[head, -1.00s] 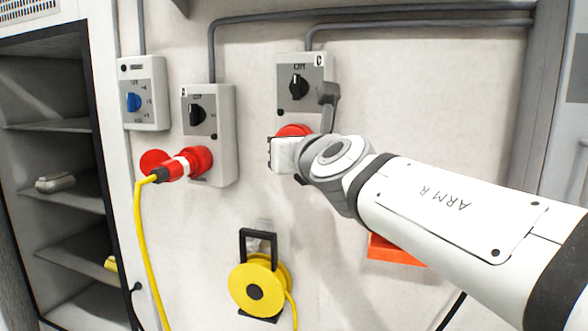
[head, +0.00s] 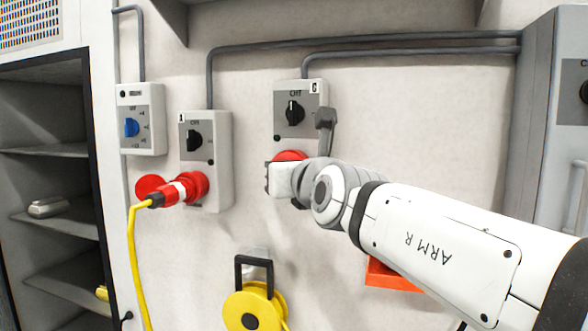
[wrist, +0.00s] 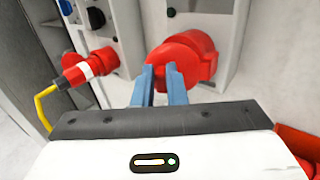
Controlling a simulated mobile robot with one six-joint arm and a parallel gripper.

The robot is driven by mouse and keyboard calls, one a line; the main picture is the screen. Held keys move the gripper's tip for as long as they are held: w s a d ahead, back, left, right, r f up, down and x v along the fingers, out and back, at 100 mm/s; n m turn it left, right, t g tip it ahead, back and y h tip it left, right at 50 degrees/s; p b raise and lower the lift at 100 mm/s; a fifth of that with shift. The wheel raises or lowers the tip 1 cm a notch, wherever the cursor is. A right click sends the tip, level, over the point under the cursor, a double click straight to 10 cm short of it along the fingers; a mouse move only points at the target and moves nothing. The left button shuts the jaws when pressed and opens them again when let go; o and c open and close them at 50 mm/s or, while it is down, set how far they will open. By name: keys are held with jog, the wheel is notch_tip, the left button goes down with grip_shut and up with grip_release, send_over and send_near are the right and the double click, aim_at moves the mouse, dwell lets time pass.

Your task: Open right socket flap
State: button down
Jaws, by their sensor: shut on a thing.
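The right socket box (head: 287,140) is grey, with a black rotary switch (head: 294,112) on its upper half. Its red round socket flap (head: 290,155) shows only as a top edge in the head view, with my gripper in front. In the wrist view the red flap (wrist: 180,52) is a round lid in front of the red socket body (wrist: 208,55). My gripper (wrist: 161,72) has its blue fingers shut on the flap's lower left edge. How far the flap stands from the socket is hard to tell. In the head view my gripper (head: 282,178) hides most of the socket.
A left socket box (head: 220,145) holds a red plug (head: 175,191) with a yellow cable (head: 137,250). A yellow cable reel (head: 254,308) hangs below. An orange-red box (head: 390,277) is beneath my arm. A grey cabinet (head: 540,130) stands at the right.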

jog(key=shift+d+r, duration=0.1)
jog(key=shift+r, duration=0.05)
jog(key=c, duration=1.7)
grip_release()
jog(key=shift+w+d, duration=0.1)
jog(key=shift+w, duration=0.1)
jog(key=shift+o, duration=1.1)
notch_tip(320, 180, up, 10)
jog(key=p, duration=1)
jog(key=shift+f, duration=0.2)
